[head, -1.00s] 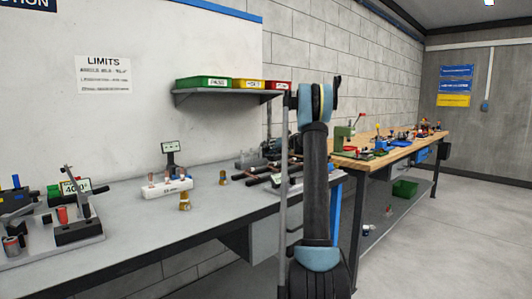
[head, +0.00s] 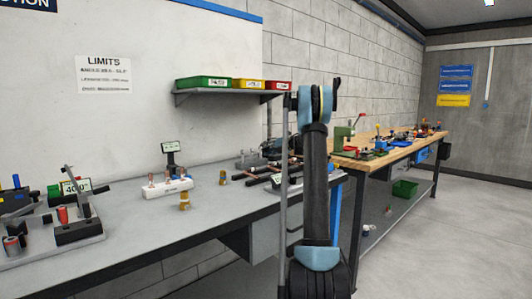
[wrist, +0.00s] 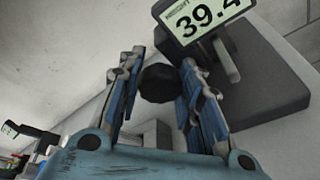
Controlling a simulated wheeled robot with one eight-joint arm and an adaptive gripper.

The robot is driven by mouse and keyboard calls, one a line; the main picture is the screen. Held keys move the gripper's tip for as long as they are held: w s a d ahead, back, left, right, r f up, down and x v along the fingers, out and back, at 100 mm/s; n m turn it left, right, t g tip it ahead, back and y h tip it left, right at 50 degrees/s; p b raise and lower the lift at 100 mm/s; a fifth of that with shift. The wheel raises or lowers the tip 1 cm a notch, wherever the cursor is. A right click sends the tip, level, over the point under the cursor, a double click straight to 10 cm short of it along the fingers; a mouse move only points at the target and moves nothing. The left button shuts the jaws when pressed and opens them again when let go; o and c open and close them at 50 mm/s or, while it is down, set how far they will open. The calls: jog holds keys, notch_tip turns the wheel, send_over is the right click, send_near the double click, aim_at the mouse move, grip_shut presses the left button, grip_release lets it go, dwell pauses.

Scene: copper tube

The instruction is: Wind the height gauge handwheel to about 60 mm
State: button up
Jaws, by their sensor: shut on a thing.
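The handwheel (wrist: 158,84) is a dark round knob in the wrist view. My gripper (wrist: 161,66) has its two blue-and-grey fingers on either side of the knob, shut on it. In the head view my arm fills the middle, and I cannot make out my fingers or the handwheel there.
A grey bench (head: 120,220) carries a fixture with a display (head: 76,187) at left, a white block with a small display (head: 171,147), brass pieces (head: 185,201) and dark tools. A shelf (head: 225,93) with coloured bins hangs above. A wooden bench (head: 400,152) stands at right, with open floor beside it.

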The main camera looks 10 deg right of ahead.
jog(key=shift+d+f+m+y, duration=0.15)
jog(key=shift+m+y, duration=0.25)
jog(key=shift+m, duration=0.6)
jog(key=shift+d+r+m+y, duration=0.1)
jog(key=shift+m+y, duration=0.3)
jog(key=shift+m, duration=0.6)
jog(key=o, duration=0.8)
jog(key=shift+f, duration=0.1)
